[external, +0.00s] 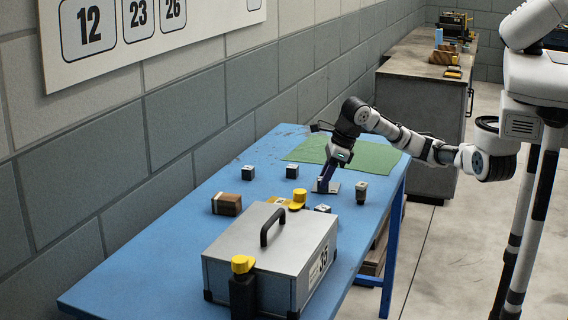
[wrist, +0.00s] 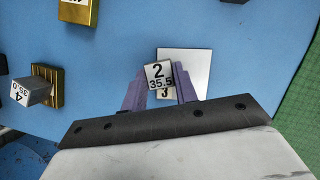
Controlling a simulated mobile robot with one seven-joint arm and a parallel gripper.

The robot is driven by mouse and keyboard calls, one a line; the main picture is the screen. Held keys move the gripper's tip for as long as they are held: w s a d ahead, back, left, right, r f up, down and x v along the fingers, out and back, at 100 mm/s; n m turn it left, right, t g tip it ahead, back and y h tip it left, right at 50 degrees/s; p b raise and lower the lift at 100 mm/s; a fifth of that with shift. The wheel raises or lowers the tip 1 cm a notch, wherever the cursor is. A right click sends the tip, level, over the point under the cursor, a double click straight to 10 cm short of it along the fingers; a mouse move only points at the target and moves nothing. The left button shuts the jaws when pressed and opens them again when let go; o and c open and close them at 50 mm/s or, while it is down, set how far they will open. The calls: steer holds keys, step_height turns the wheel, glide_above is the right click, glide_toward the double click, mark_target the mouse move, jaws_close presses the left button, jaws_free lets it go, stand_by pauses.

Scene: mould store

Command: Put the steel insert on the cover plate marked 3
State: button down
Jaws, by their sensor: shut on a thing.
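My gripper (wrist: 160,88) is shut on a small block with a white top marked 2 and 35.5, which I take for the steel insert (wrist: 158,73). The block is over a pale square plate (wrist: 193,62), near its left edge in the wrist view. A 3 shows just below the block, partly covered. I cannot tell whether the block touches the plate. In the external view my gripper (external: 325,182) points down at the pale plate (external: 334,187) on the blue table; the block is hard to make out there.
A steel case (external: 270,255) with a black handle fills the table's near end. Small dark blocks (external: 248,172) (external: 361,190), a brown block (external: 227,205) and a yellow item (external: 297,199) stand around the plate. A green mat (external: 345,154) lies beyond. Bare blue table shows at left.

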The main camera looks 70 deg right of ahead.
steer(key=shift+f, duration=0.1)
steer(key=c, duration=1.5)
jaws_free()
steer(key=shift+f, duration=0.1)
steer(key=shift+c, duration=0.2)
steer(key=o, duration=0.5)
steer(key=shift+c, duration=0.2)
steer(key=v, duration=1.2)
steer(key=shift+r, duration=0.25)
